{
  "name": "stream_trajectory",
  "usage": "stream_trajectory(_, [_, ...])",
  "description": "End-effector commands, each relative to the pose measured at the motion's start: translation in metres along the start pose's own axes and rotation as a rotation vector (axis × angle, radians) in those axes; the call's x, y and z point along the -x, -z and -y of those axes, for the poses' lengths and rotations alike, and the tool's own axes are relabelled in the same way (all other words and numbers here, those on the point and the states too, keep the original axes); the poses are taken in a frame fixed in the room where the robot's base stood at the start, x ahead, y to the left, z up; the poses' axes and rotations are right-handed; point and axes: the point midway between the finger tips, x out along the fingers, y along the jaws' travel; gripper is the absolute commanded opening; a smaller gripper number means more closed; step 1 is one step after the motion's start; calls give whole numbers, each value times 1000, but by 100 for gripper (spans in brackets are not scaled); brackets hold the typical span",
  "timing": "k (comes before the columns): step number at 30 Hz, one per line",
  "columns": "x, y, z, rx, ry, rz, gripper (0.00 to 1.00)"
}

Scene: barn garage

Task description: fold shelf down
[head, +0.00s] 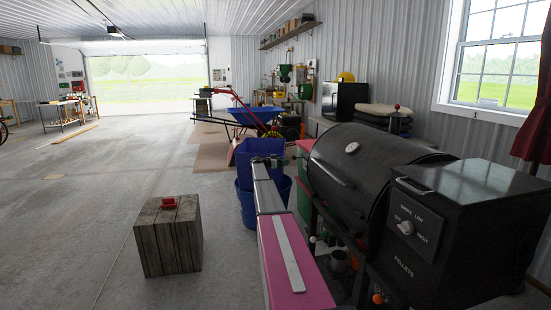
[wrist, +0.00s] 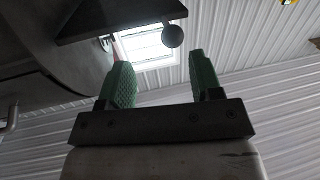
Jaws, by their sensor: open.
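I cannot make out the shelf with certainty. The black pellet grill (head: 345,165) stands at the right of the head view, with its hopper box (head: 445,215) at its near end. My gripper (wrist: 158,68) is open, its two green fingers apart with nothing between them. I cannot tell if this panel is the shelf. A dark rounded body (wrist: 45,55) fills the upper left.
A wooden crate-like block (head: 168,235) with a red item on top stands on the floor at left. Blue bins (head: 250,205) and a blue wheelbarrow (head: 255,116) stand beyond. The corrugated wall and window (head: 495,55) bound the right. Floor at left is open.

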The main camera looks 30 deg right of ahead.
Motion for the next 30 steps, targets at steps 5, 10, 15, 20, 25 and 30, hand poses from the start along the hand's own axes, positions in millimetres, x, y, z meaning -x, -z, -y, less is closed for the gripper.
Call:
stream_trajectory(5, [-13,10,8,-29,-6,-33,59])
stream_trajectory(10, [-25,10,8,-28,-5,-31,59])
stream_trajectory(15, [-50,11,8,-27,-6,-30,59])
stream_trajectory(20, [-79,11,8,-27,-6,-30,59])
stream_trajectory(25, [-105,12,8,-26,-4,-29,59])
stream_trajectory(30, [-117,12,7,-26,-5,-29,59])
